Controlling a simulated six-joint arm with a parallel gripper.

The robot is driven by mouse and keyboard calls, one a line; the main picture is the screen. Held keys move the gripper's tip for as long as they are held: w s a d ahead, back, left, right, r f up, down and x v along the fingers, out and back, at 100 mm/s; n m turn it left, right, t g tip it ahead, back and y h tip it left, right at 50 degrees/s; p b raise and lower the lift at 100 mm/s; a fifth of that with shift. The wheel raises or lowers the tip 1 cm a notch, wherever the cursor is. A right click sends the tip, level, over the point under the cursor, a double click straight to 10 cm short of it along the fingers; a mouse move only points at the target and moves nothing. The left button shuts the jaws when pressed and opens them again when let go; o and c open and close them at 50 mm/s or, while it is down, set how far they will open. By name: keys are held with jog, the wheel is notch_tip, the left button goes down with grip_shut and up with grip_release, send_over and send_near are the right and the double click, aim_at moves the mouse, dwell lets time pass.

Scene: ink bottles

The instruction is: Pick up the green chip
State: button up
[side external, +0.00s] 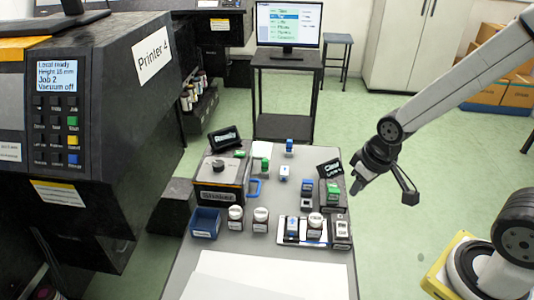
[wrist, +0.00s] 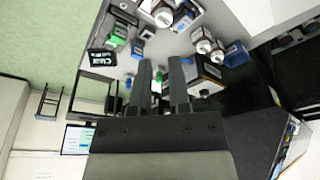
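Small green pieces show on the table in the side view; the one near the middle back (side external: 265,163) looks like the green chip, but it is too small to be sure. Another green piece (side external: 240,153) lies by the "Ready" sign. In the wrist view a green piece (wrist: 158,84) shows between my fingers, well beyond them. My gripper (side external: 384,190) is in the air at the table's right side, apart from everything. Its two fingers (wrist: 160,64) are spread and empty in the wrist view.
A shaker box (side external: 218,182) and blue bin (side external: 206,223) stand at the left. Bottles (side external: 260,219) stand in front of the chips, some on a white tray (side external: 290,240). A "Clear" sign (side external: 329,168) stands at the right edge. The table's front holds white paper (side external: 265,277).

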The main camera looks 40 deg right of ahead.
jog(key=o, duration=0.5)
jog(key=m+g, duration=0.3)
jog(key=m, duration=2.3)
send_over(334, 191)
jog(key=f, duration=1.2)
jog(key=shift+s+a+f, duration=0.1)
jog(key=shift+a+f, duration=0.2)
jog(key=shift+d+f+m, duration=0.25)
jog(key=shift+f+m, duration=0.15)
jog(key=shift+m, duration=0.1)
jog(key=shift+f, duration=1.3)
